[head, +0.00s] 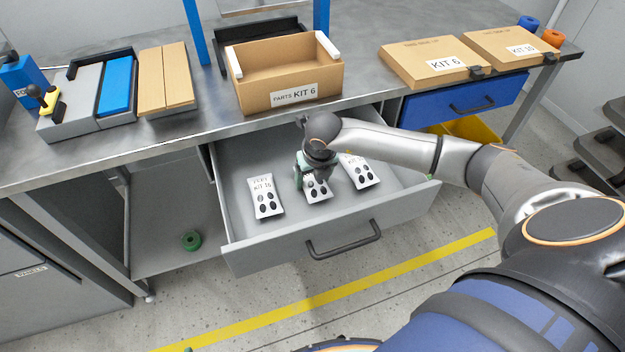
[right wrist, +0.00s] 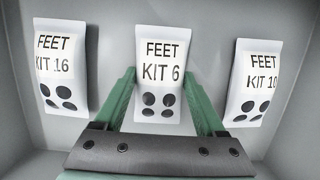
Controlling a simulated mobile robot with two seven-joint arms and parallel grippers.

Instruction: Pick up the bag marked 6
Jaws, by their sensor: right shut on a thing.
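The bag marked KIT 6 (right wrist: 158,75) is a white packet with the word FEET and dark round spots, in the middle of the right wrist view. In the head view the bag (head: 318,192) lies in the open drawer, partly hidden by my right gripper (head: 312,178). The green fingers of my right gripper (right wrist: 160,98) are on both sides of the bag's lower part and are shut on it. The bag marked KIT 16 (right wrist: 60,65) lies to its left, and the bag marked KIT 10 (right wrist: 255,80) to its right. My left gripper is not in view.
The grey drawer (head: 290,240) is pulled out below the bench. An open cardboard box marked PARTS KIT 6 (head: 288,80) stands on the bench above it. Flat boxes marked KIT 6 (head: 425,58) and KIT 10 (head: 510,45) lie at the right. A green ring (head: 191,241) sits at the lower left.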

